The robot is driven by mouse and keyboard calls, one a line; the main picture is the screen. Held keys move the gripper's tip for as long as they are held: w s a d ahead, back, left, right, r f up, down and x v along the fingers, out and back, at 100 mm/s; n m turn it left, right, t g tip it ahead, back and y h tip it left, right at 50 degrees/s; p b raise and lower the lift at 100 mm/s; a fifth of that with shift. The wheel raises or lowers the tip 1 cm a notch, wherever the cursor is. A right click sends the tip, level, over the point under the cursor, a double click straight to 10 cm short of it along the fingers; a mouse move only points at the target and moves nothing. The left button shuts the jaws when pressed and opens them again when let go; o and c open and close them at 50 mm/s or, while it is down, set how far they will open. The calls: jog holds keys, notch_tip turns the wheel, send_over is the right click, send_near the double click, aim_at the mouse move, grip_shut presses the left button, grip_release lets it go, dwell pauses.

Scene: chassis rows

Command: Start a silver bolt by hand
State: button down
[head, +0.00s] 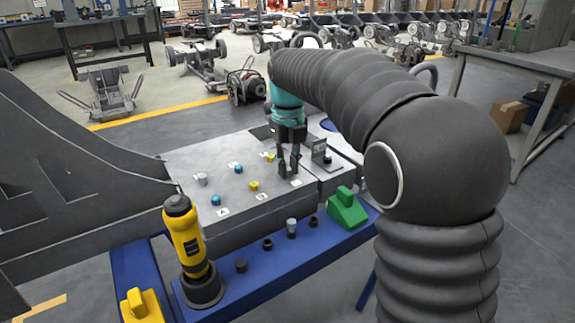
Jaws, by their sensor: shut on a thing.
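My gripper (289,172) points down over the right part of the light grey plate (225,160). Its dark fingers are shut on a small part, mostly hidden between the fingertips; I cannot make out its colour. A silver bolt head (202,179) sits on the plate at the left. Blue bolt heads (215,200) and yellow bolt heads (254,186) also sit on the plate. A small silver piece (291,227) stands on the blue shelf (262,262) in front of the plate.
A yellow and black power tool (186,238) stands in a dark holder at the shelf's left. Dark sockets (268,244) and a green block (346,208) line the shelf. A small upright bracket (321,152) stands right of my gripper. A dark chassis beam (90,190) rises at left.

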jog(key=c, duration=1)
grip_release()
notch_tip(320, 180, up, 12)
